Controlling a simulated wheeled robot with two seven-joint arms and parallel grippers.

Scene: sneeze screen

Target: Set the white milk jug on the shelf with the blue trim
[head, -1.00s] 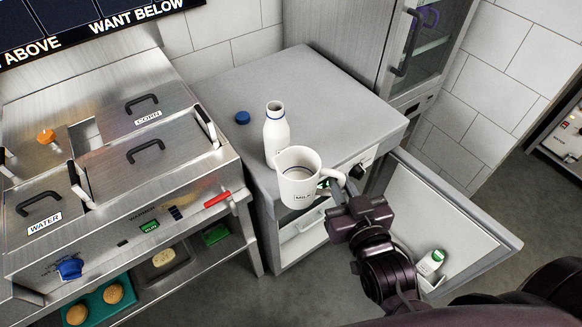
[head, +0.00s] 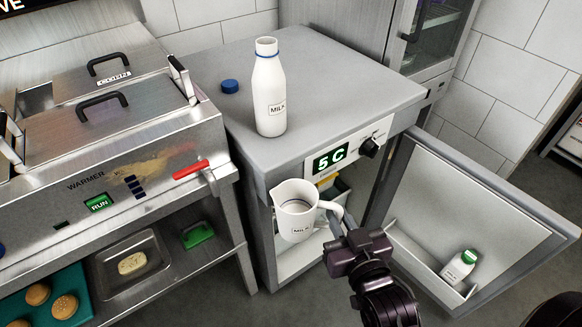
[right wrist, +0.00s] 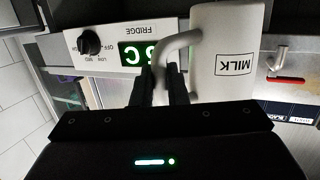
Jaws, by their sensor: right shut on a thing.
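The white milk jug (head: 297,218) with a "MILK" label hangs in the air in front of the open fridge (head: 262,235), roughly upright. My right gripper (head: 337,222) is shut on its handle. The right wrist view shows the jug (right wrist: 232,50) beside my right gripper (right wrist: 166,82), with the handle between the fingers. The jug hides part of the fridge opening. I cannot make out a shelf with blue trim in either view. My left gripper is not in view.
A milk bottle (head: 269,95) and a blue cap (head: 230,86) stand on the fridge top. The warmer's red handle (head: 190,169) juts out at left.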

